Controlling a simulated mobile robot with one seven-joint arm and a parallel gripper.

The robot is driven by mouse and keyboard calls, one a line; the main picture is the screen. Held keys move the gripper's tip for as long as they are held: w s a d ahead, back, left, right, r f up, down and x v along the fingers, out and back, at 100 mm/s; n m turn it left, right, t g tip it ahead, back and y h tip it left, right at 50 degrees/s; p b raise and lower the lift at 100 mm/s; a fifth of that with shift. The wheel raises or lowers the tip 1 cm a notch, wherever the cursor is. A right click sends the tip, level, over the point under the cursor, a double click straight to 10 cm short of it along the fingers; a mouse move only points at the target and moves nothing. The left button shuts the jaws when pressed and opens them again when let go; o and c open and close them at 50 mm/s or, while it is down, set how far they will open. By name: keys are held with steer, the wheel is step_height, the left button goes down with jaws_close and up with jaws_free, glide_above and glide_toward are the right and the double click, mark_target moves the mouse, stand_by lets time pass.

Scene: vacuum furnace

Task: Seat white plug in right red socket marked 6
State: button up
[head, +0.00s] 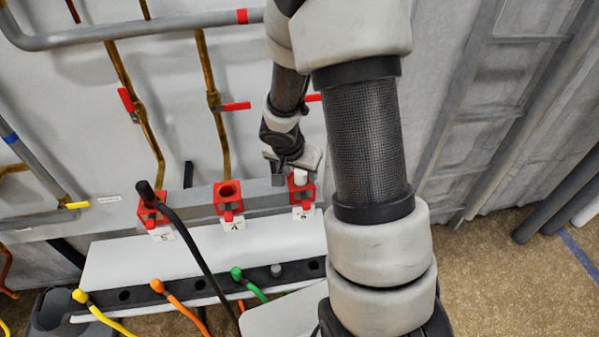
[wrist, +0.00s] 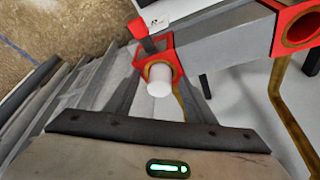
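The white plug (head: 299,177) stands upright in the mouth of the rightmost red socket (head: 307,195), its white top projecting above the rim. A white tag (head: 303,213) hangs below this socket; its mark is too small to read. In the wrist view the plug (wrist: 159,80) projects from the red socket (wrist: 172,54); how deep it sits is hidden. My gripper (head: 292,174) is just above the socket, with one grey finger left of the plug and apart from it. The other finger is hard to make out. The gripper appears open, not closed on the plug.
Two more red sockets stand left: the middle one (head: 228,192) is empty, the left one (head: 150,212) holds a black cabled plug (head: 146,192). Yellow, orange and green plugs (head: 237,274) sit in the dark rack (head: 185,290) below. Pipes and red valve handles line the wall behind.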

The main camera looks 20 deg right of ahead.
steer(key=p+v, duration=0.3)
steer(key=v, duration=1.4)
steer(key=shift+r, duration=0.2)
steer(key=s+a+r+n+t+y, duration=0.2)
steer(key=s+r+n, duration=0.6)
steer(key=s+r, duration=0.6)
steer(key=shift+s+a+r+n+y, duration=0.15)
steer(key=shift+s+a+n+y, duration=0.35)
steer(key=shift+a, duration=0.65)
steer(key=shift+w, duration=0.1)
